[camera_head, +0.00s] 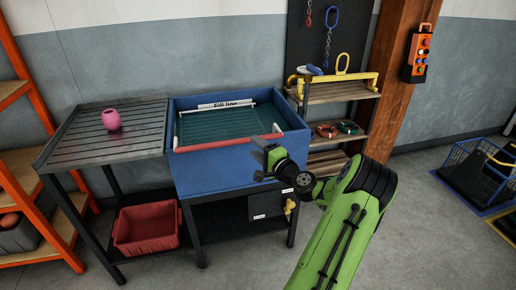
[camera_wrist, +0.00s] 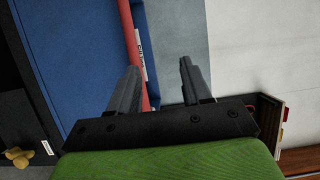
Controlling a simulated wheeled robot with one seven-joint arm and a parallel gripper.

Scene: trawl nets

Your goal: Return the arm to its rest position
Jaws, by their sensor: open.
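My green arm reaches in from the lower right in the head view. My gripper (camera_head: 264,148) is at the front right of the blue tank, near its rim. In the wrist view my gripper (camera_wrist: 158,82) shows two dark fingers held apart with nothing between them. Behind the fingers are the blue tank wall (camera_wrist: 85,50), a red bar (camera_wrist: 132,50) and the grey and white wall.
The blue tank (camera_head: 230,172) holds dark green netting and a "Fill line" strip (camera_head: 226,104). A red crate (camera_head: 146,230) sits below. A shelf (camera_head: 340,92) stands right; open floor lies in front.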

